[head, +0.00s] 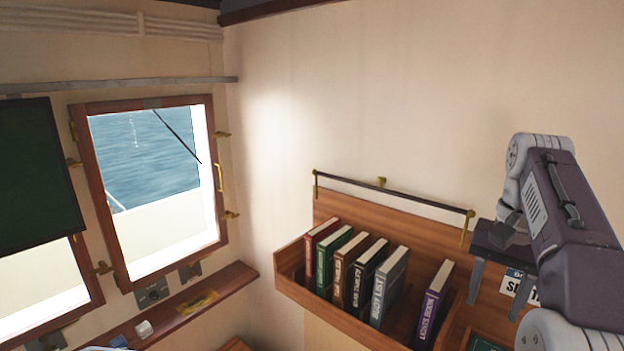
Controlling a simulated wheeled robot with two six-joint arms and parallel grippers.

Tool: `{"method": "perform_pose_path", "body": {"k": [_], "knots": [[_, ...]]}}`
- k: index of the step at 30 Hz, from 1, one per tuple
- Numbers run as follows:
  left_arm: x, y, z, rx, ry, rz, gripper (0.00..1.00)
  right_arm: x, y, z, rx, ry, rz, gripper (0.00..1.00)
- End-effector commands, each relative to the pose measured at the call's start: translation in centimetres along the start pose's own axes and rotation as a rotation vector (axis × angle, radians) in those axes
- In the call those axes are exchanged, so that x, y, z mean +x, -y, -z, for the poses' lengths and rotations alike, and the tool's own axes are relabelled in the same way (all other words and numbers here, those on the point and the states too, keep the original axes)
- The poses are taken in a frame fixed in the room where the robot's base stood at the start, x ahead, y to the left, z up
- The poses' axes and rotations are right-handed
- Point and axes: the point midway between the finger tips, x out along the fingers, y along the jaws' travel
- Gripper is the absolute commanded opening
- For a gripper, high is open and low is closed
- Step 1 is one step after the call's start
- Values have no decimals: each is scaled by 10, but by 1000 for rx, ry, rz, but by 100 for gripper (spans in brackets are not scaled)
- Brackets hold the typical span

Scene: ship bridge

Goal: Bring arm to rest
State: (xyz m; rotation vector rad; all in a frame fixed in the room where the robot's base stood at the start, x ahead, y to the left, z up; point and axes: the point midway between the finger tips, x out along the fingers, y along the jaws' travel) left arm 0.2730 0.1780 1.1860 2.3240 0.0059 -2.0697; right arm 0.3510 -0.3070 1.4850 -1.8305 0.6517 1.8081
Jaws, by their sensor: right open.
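My right arm (575,235) comes in at the right edge, bent, with its forearm in front of the wall. My right gripper (493,308) points down with its two fingers apart and nothing seen between them. It is in front of the right part of a wooden bookshelf (400,214), to the right of a purple book (434,302). I cannot tell how far the fingers are from the shelf. My left gripper is not in view.
Several books, including a grey one (389,287), stand in the shelf, with a dark rail (395,193) above. A partly hidden sign (512,283) is behind the gripper. A wood-framed window (150,180) and a ledge (190,303) are at left. The upper wall is bare.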

Motion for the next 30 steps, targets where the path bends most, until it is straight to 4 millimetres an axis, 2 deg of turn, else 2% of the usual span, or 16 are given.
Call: {"method": "perform_pose_path", "body": {"k": [1, 3, 8, 14, 17, 20, 24, 27, 30], "knots": [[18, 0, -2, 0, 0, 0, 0, 16, 8, -4, -27, -6, 3, 49], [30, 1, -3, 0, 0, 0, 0, 24, 17, -11, -59, -10, 5, 49], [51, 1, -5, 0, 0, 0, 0, 63, 28, -38, -125, 70, -26, 49], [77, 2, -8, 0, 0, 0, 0, 130, 42, -65, -216, 144, -58, 49], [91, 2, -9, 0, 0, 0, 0, 173, 48, -78, -273, 167, -68, 49], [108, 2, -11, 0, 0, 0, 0, 230, 54, -96, -344, 183, -73, 49], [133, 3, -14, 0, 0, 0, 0, 333, 49, -134, -472, 183, -68, 49], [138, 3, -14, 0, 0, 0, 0, 390, 36, -160, -551, 148, -47, 49], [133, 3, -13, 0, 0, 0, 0, 422, 25, -173, -601, 83, -16, 49]]}}
